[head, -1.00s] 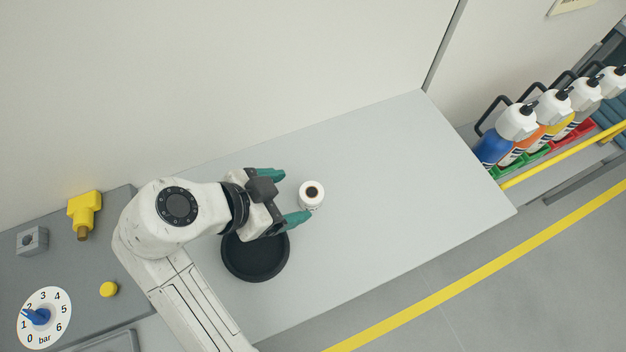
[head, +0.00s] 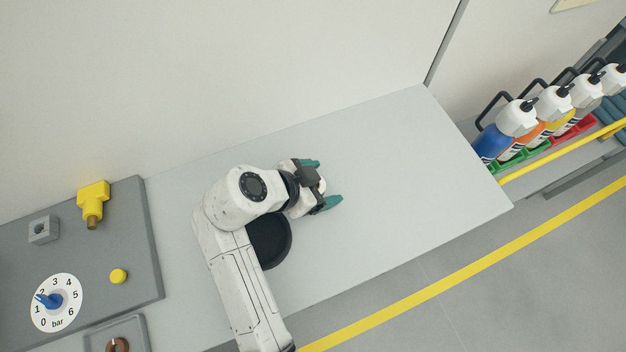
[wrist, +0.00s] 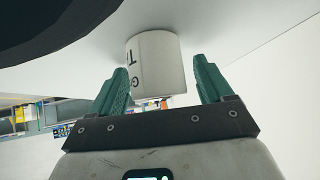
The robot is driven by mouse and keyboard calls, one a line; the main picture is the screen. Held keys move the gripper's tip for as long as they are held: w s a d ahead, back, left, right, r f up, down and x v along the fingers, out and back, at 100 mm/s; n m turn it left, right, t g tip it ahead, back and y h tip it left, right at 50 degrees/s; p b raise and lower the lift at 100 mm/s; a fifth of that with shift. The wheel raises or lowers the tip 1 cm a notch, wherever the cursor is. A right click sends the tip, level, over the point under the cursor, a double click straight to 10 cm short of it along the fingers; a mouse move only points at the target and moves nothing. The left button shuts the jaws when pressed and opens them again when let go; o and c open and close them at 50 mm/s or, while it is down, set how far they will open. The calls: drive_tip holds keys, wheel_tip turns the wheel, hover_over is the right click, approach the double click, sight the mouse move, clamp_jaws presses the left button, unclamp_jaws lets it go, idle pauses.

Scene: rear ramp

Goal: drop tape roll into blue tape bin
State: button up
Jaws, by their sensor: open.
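A white roll with dark lettering (wrist: 157,66) stands on the grey bench, between and just beyond my fingers in the wrist view. In the head view my gripper (head: 327,182) covers most or all of it. A round dark bowl-like container (head: 270,240) sits on the bench beside my wrist, partly hidden by my arm. It looks black; I see no clearly blue bin.
A grey panel (head: 140,230) at left carries a yellow fitting (head: 93,200), a yellow button and a dial. A tray (head: 88,345) with a brown ring is at lower left. Several spray bottles (head: 517,118) stand at right behind a yellow rail. The bench's right part is clear.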

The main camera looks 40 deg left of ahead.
drive_tip(key=shift+c, duration=0.2)
drive_tip(key=c, duration=1.1)
drive_tip(key=shift+r, duration=0.1)
drive_tip(key=shift+r, duration=0.45)
drive_tip(key=s+d+r+p, duration=0.2)
drive_tip(key=s+d+r, duration=0.5)
drive_tip(key=s+r, duration=0.4)
drive_tip(key=shift+s+d+r+p, duration=0.35)
drive_tip(key=shift+d+r, duration=0.05)
drive_tip(key=shift+r, duration=0.1)
